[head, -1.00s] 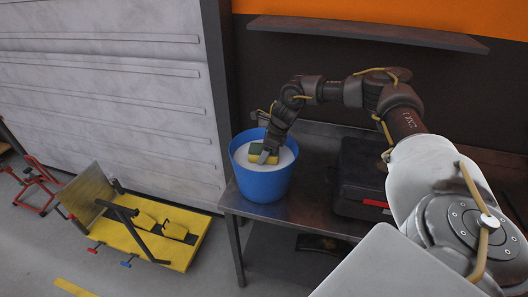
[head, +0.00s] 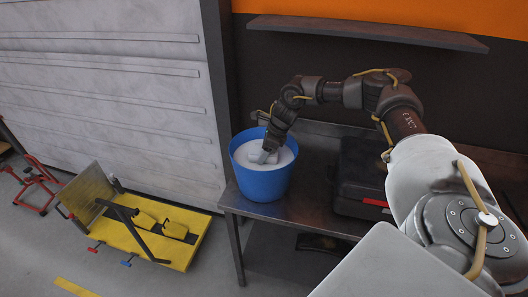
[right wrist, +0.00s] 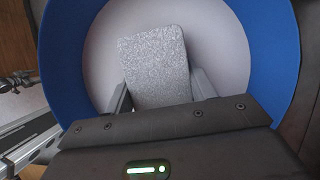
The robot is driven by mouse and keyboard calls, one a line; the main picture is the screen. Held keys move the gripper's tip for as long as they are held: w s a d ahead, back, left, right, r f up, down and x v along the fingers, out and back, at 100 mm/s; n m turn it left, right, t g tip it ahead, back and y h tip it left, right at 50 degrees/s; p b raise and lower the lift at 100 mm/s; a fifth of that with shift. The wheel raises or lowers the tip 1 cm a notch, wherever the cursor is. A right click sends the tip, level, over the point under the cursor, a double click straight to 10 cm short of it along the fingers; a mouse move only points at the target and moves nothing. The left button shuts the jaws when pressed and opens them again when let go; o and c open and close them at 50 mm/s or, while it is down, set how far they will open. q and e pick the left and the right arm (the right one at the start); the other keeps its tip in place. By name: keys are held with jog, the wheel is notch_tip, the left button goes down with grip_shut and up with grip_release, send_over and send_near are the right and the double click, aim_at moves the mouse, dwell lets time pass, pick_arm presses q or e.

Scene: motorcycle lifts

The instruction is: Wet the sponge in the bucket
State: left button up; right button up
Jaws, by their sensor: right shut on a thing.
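The blue bucket (head: 262,183) stands on the left end of the metal table, with whitish contents inside. My right gripper (head: 266,158) reaches down into it from above. It is shut on the sponge (head: 257,156), which now looks pale grey-white all over. In the right wrist view the sponge (right wrist: 157,68) is a speckled grey block between the two fingers, inside the blue bucket rim (right wrist: 62,60). How deep the sponge sits in the contents is hard to tell. My left gripper is not in view.
A black case (head: 362,180) stands on the metal table (head: 308,197) right of the bucket. A shelf (head: 365,33) hangs on the wall above. A yellow motorcycle lift (head: 140,236) stands on the floor at left, with a red stand (head: 32,184) beyond it.

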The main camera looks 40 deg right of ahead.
aim_at(258, 148)
jog(key=shift+s+f, duration=0.1)
dwell(0.5)
jog(key=shift+r+p, duration=0.9)
jog(key=shift+r, duration=0.05)
notch_tip(258, 148, up, 5)
jog(key=p, duration=0.4)
jog(key=shift+r, duration=0.1)
